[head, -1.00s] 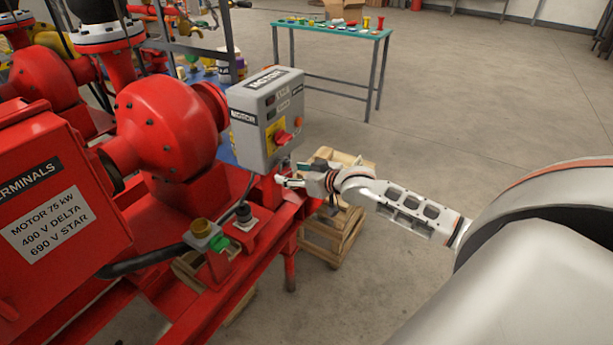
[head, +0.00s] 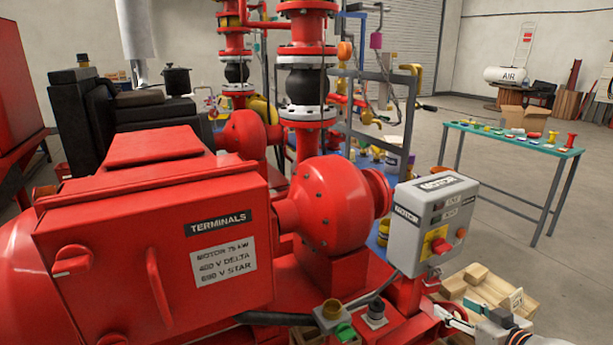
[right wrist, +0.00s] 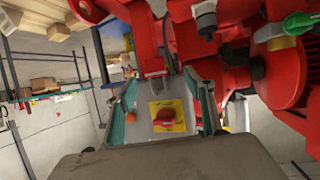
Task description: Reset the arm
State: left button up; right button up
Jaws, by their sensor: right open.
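My right gripper (head: 447,316) is at the lower right of the head view, just below the grey MOTOR control box (head: 432,222). Its jaws are open, and no object shows held in it. In the right wrist view the two fingers of my right gripper (right wrist: 163,95) stand apart. The box's red rotary switch on a yellow plate (right wrist: 166,116) appears between them. The same switch (head: 436,244) shows on the box in the head view. My left gripper is in neither view.
A red motor with a terminal box (head: 150,240) and the red pump (head: 330,205) fill the left and middle. A wooden pallet (head: 510,295) lies behind my right gripper. A green-topped table (head: 515,140) holds small parts. Floor at the right is open.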

jog(key=s+a+f+n+g, duration=0.2)
jog(key=s+a+f, duration=1.9)
jog(key=s, duration=0.3)
jog(key=shift+s+a+f+n+g+y, duration=0.3)
jog(key=shift+s+a+f+y, duration=0.1)
jog(key=shift+a, duration=0.15)
